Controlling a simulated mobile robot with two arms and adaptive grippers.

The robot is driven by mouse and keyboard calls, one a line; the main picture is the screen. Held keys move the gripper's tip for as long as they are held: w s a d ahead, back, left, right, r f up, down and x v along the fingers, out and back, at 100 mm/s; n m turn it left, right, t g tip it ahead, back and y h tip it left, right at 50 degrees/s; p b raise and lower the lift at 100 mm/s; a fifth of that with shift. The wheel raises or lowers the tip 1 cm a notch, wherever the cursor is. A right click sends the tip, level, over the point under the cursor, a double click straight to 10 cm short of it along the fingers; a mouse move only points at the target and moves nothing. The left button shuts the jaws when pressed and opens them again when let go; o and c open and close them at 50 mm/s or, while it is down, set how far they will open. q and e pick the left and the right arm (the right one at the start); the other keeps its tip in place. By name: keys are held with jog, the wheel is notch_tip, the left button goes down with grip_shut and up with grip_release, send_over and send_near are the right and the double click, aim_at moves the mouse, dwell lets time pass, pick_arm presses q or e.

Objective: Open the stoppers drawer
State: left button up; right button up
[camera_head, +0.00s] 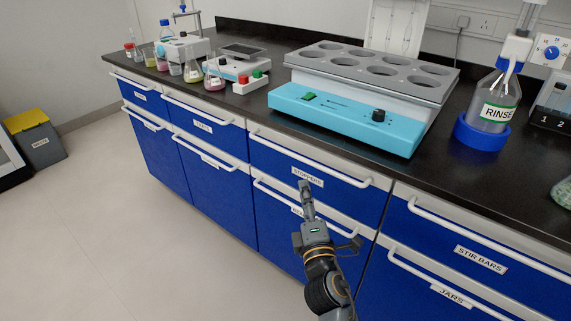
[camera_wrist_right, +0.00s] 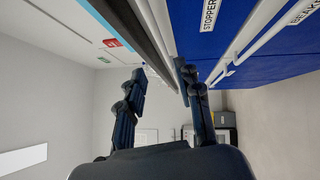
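The stoppers drawer (camera_head: 345,198) is a blue front with a white label, in the middle of the cabinet row in the head view; it looks closed. Its long white handle (camera_head: 335,172) runs along its top edge. My right gripper (camera_head: 305,186) points at the drawer, its fingertips overlapping the area just below the label. In the right wrist view, the fingers (camera_wrist_right: 162,70) are apart, with the handle's white bar running between them in the picture; contact cannot be told. The stoppers label (camera_wrist_right: 210,14) also shows there. My left gripper is in neither view.
Below is another drawer or door with a white handle (camera_head: 268,190). The stir bars drawer (camera_head: 475,255) is at right.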

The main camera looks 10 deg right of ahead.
send_near(297, 157)
jog(key=w, duration=0.3)
jog(key=shift+w+d+r, duration=0.1)
jog(key=shift+w+d, duration=0.2)
jog(key=shift+w, duration=0.1)
jog(key=w, duration=0.6)
jog(key=shift+w+d+r, duration=0.2)
jog(key=shift+d+r, duration=0.1)
jog(key=shift+d, duration=0.1)
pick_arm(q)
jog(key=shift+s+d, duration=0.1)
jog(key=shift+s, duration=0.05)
pick_arm(e)
grip_shut()
